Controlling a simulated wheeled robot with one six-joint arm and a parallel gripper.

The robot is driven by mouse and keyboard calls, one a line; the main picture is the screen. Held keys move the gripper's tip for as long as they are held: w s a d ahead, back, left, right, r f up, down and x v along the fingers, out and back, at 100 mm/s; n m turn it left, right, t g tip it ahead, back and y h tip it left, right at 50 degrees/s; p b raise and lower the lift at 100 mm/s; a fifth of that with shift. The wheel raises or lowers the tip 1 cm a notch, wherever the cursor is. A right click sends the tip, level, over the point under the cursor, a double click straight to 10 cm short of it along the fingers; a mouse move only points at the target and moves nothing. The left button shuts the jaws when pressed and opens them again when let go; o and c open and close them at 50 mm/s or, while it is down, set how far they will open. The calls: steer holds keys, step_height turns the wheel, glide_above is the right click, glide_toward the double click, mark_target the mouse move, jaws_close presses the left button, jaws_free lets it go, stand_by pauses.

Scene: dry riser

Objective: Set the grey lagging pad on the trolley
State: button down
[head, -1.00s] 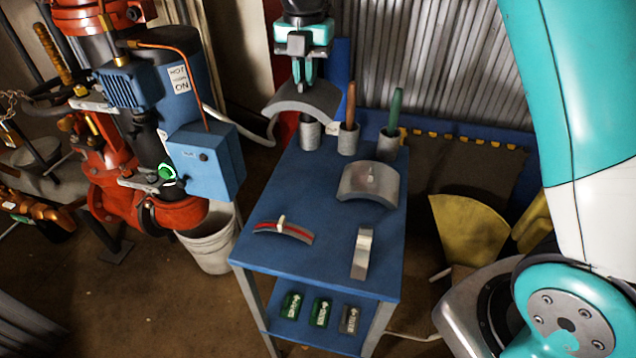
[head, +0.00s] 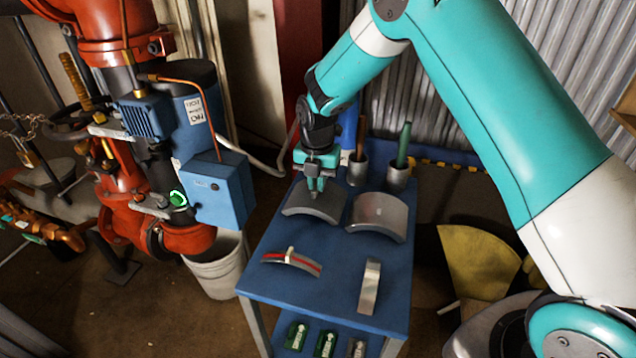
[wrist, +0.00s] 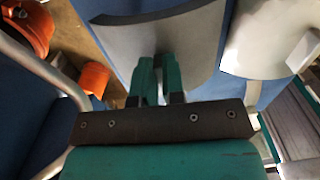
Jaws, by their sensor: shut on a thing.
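A grey curved lagging pad (head: 310,205) is in my gripper (head: 316,186), over the back left of the blue trolley (head: 330,255). The pad arches upward, and the jaws are shut on a grip at its top. I cannot tell whether its ends touch the trolley top. In the wrist view the pad (wrist: 150,45) spreads beyond the green fingers (wrist: 158,80); the grip is hidden between them.
A similar grey curved piece (head: 380,215) sits close on the right. A red-striped arch (head: 290,261) and a narrow silver arch (head: 370,286) lie nearer the front. Cups with tool handles (head: 398,178) stand at the back. Blue top is bare between the arches.

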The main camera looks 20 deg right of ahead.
steer(key=shift+f, duration=0.55)
steer(key=c, duration=1.2)
jaws_free()
step_height(320, 180, up, 12)
steer(key=b, duration=0.1)
steer(key=s+a+r+m+y, duration=0.1)
steer(key=s+a+r+m, duration=0.1)
steer(key=s+m, duration=0.5)
steer(key=s+a+r+m+y, duration=0.1)
steer(key=s+r+m, duration=0.3)
steer(key=s, duration=1)
steer(key=s+a+r+m+y, duration=0.2)
steer(key=s+r+m, duration=0.1)
steer(key=s+m, duration=0.7)
steer(key=shift+s+a+r+m, duration=0.2)
steer(key=shift+s+a+m, duration=0.15)
steer(key=shift+s, duration=0.4)
steer(key=shift+d, duration=0.1)
